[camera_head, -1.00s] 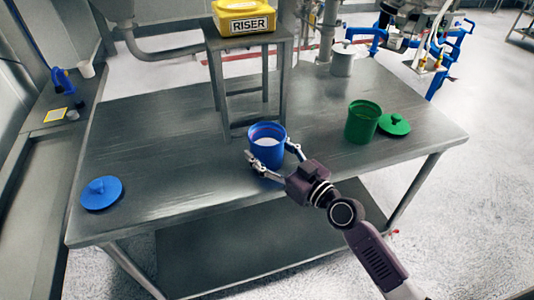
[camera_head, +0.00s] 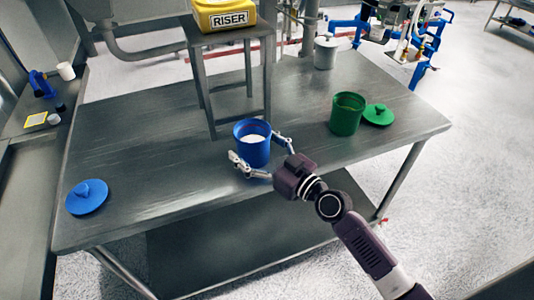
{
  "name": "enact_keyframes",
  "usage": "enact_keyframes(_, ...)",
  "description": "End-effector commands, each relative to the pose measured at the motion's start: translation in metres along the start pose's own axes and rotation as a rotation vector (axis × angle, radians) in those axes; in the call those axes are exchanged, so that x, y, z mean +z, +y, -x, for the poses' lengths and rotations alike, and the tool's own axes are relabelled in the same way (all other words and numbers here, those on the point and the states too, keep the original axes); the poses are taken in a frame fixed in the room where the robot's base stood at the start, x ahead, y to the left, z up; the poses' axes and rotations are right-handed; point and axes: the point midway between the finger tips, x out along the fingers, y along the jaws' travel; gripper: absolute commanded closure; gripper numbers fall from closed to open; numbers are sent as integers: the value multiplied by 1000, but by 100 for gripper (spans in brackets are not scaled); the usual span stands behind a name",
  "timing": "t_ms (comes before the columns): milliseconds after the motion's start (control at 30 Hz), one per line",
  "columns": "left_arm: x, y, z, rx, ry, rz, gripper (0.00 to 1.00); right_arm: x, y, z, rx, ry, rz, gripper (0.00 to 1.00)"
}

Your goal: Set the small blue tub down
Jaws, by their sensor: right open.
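The small blue tub (camera_head: 252,148) stands upright on the metal table, in front of the riser stand. It is open at the top and has white powder inside. My right gripper (camera_head: 262,158) is open, with one finger to the left of the tub and one to its right. The fingers look spread apart from the tub's walls. The tub's underside is hidden, but it appears to rest on the table top. My left gripper is not in view.
The metal table (camera_head: 150,190) has free room at its left and middle. A blue lid (camera_head: 87,197) lies at the left. A green tub (camera_head: 346,115) and green lid (camera_head: 378,115) are at the right. A grey lidded pot (camera_head: 325,52) and the riser stand (camera_head: 230,87) are behind.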

Motion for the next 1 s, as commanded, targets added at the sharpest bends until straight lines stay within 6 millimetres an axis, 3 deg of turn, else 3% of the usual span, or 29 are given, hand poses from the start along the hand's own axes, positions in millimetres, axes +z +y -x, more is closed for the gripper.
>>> enact_keyframes(533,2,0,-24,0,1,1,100,4,0,101,0,-4,3,19)
enact_keyframes(700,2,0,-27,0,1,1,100,2,0,116,0,-1,1,19)
enact_keyframes(1000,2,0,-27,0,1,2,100,0,0,120,0,0,0,19)
